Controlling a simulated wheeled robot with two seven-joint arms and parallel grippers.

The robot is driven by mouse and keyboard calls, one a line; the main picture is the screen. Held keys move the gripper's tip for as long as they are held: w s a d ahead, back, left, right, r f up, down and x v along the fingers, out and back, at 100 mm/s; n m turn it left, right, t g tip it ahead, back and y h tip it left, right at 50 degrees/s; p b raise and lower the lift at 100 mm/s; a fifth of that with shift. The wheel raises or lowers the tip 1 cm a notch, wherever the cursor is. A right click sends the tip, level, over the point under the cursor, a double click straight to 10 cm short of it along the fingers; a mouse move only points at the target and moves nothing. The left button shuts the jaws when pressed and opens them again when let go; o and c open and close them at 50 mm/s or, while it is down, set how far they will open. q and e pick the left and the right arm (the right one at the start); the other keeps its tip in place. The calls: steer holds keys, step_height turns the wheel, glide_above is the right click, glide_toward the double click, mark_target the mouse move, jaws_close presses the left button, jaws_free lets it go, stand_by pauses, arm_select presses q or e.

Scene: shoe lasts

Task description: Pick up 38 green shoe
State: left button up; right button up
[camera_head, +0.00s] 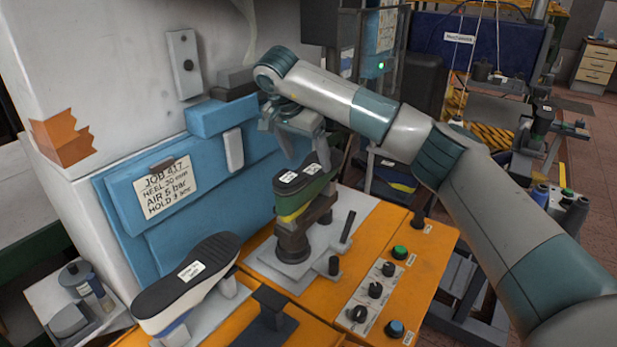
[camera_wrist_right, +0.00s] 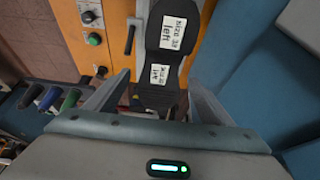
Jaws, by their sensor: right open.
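The green shoe (camera_head: 306,192) sits sole-up on a dark post on the orange workbench in the head view. It has a dark sole, green sides, a yellow band and two white labels. In the right wrist view its black sole (camera_wrist_right: 170,50) shows, with a label reading "Size 38 left". My right gripper (camera_head: 300,145) is open just above and behind the shoe. In the wrist view its two fingers stand on either side of the narrower end of the sole, apart from it as far as I can see. My left gripper is out of view.
A second, black-soled shoe (camera_head: 190,275) lies sole-up on another stand to the left. A blue panel (camera_head: 180,190) with a job sign stands close behind. Control knobs (camera_head: 375,290) and a short black lever (camera_head: 347,227) lie to the right of the green shoe.

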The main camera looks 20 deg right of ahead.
mark_target(310, 170)
steer(key=p+x, duration=0.1)
steer(key=x, duration=0.3)
steer(key=shift+d+f, duration=0.15)
steer(key=shift+f, duration=0.25)
steer(key=shift+p, duration=0.3)
steer(key=shift+w+f+p, duration=0.15)
steer(key=shift+f+p, duration=0.6)
steer(key=p+x, duration=0.1)
steer(key=x, duration=0.1)
steer(key=shift+w+f+p, duration=0.1)
steer(key=shift+f+p, duration=0.2)
steer(key=shift+f, duration=0.15)
steer(key=shift+w+d+f, duration=0.1)
steer(key=shift+d+f, duration=0.05)
steer(key=shift+f, duration=0.3)
steer(key=shift+r, duration=0.15)
steer(key=c, duration=1.7)
